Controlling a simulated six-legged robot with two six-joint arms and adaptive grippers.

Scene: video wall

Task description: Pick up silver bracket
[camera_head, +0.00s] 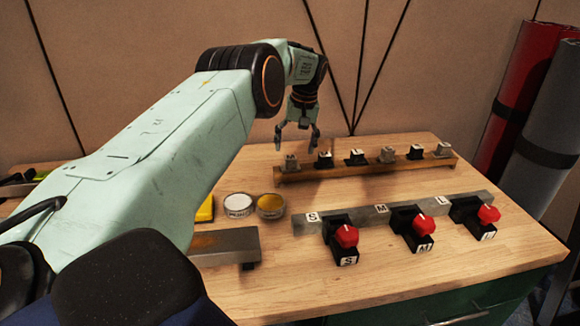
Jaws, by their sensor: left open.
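Several small brackets stand in a row on a wooden rail (365,172) at the back of the workbench. Silver-grey ones are at the left end (291,162), in the middle (387,155) and at the right end (443,149). Black ones (325,159) stand between them. My left gripper (297,142) is open and empty, pointing down over the left end of the rail, near the leftmost silver bracket. Its fingertips are apart and just above that bracket in the picture; I cannot tell the exact depth gap. My right gripper is not in view.
In front, a grey metal bar (366,216) labelled S, M, L carries black clamps with red knobs (346,236). Two round tins (238,205) and a metal block (225,246) lie on the left. Red and grey rolls (548,120) stand at the right. Bare wood (345,194) separates bar and rail.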

